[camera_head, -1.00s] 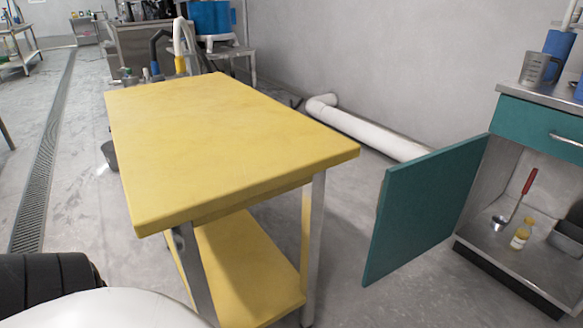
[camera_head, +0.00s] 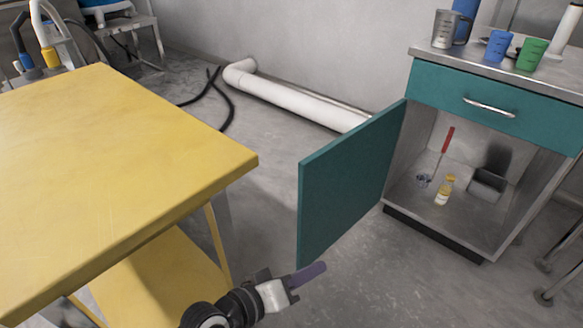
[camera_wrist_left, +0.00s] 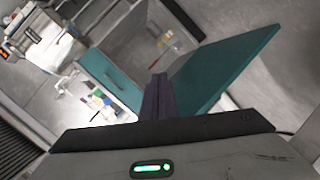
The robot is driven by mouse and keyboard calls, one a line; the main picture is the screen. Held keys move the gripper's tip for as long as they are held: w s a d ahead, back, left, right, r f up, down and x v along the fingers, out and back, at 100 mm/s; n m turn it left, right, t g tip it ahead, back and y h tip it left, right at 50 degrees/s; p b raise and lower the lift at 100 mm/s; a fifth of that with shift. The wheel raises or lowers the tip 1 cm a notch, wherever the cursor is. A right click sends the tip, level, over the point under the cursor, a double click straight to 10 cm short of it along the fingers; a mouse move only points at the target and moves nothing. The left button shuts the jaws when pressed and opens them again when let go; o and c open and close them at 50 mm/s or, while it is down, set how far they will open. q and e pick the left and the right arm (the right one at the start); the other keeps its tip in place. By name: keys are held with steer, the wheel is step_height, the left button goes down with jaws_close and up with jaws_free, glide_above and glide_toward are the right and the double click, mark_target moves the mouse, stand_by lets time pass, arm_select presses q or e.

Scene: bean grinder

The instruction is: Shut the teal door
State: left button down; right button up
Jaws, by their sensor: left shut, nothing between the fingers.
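The teal door (camera_head: 345,190) stands wide open, hinged at the left side of the cabinet (camera_head: 400,170). It also shows in the left wrist view (camera_wrist_left: 222,68), just right of the fingers. My left gripper (camera_head: 310,270) is shut and empty, low near the door's bottom free corner. In the left wrist view its dark fingers (camera_wrist_left: 156,95) are pressed together and overlap the door's near edge in the picture. I cannot tell whether they touch it. My right gripper is not in view.
The yellow table (camera_head: 120,170) is on the left, with floor between it and the door. Inside the cabinet are a red-handled ladle (camera_head: 447,140), a yellow-capped bottle (camera_head: 445,190) and a grey container (camera_head: 487,185). Cups (camera_head: 498,45) stand on top. A white pipe (camera_head: 300,102) runs along the wall.

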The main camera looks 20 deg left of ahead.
arm_select(q)
steer(key=w+a+r+n+t+y+p, duration=0.1)
steer(key=w+a+r+n+t+y, duration=0.15)
steer(key=w+a+n, duration=0.35)
steer(key=w+a+r+n+t+y+p, duration=0.1)
steer(key=w+a+r+n+t+y, duration=0.2)
steer(key=a+n, duration=0.35)
steer(key=w+f+b, duration=0.1)
steer(key=w+b, duration=0.1)
steer(key=w, duration=0.8)
steer(key=shift+w+a+f+m, duration=0.15)
steer(key=shift+w+f+m, duration=0.1)
steer(key=shift+m, duration=0.1)
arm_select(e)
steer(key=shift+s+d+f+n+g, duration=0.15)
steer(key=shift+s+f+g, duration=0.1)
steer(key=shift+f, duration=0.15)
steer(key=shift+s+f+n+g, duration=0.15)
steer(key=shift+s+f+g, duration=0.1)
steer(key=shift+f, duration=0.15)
